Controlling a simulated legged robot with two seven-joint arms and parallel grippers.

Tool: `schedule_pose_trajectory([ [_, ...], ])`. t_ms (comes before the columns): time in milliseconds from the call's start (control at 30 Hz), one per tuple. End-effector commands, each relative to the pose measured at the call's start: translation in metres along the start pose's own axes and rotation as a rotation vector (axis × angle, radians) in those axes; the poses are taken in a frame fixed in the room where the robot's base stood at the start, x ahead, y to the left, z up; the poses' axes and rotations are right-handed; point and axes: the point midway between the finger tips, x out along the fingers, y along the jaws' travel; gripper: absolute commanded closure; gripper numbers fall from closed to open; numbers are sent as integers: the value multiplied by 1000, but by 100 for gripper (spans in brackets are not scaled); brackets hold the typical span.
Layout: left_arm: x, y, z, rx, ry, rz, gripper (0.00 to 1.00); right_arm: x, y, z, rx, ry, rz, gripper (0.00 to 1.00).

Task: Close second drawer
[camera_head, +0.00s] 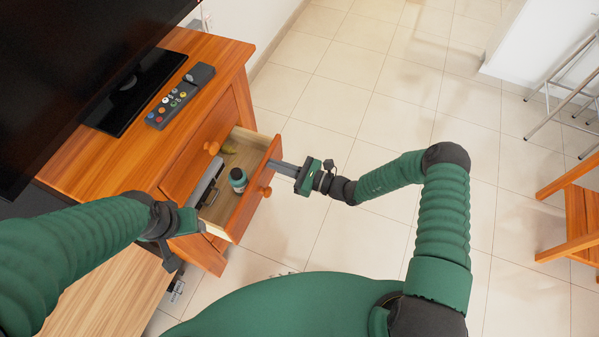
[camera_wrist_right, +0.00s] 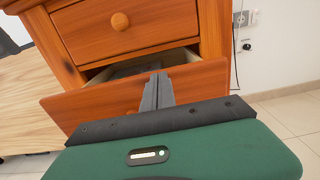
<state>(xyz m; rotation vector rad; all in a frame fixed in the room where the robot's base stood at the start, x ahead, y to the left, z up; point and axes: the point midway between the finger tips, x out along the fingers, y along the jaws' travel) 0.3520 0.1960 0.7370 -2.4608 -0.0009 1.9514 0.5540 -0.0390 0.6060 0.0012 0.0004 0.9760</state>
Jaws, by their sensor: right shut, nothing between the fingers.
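In the right wrist view the drawer front (camera_wrist_right: 95,105) stands out below a closed upper drawer (camera_wrist_right: 150,30). My right gripper (camera_head: 275,165) is shut and empty, its grey fingers at the upper edge of the drawer front; contact is unclear. The fingers (camera_wrist_right: 157,80) overlap the panel in the wrist view. My left gripper (camera_head: 188,221) is beside the drawer's near left side; its fingers cannot be clearly made out.
A remote (camera_head: 180,95) and a television stand (camera_head: 130,92) are on the cabinet top. Tiled floor (camera_head: 350,110) to the right is clear.

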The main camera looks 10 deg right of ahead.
Motion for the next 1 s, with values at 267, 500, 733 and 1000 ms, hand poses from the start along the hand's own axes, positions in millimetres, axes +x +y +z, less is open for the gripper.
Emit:
schedule_pose_trajectory([
  [267,9,0,2,0,0,0,47,64,1,-2,1,-1,2,100],
  [500,14,0,3,0,0,0,47,95,0,-1,1,-1,0,100],
  [733,15,0,4,0,0,0,47,104,1,0,1,-1,1,100],
  [1000,15,0,4,0,0,0,47,105,0,0,0,0,1,100],
])
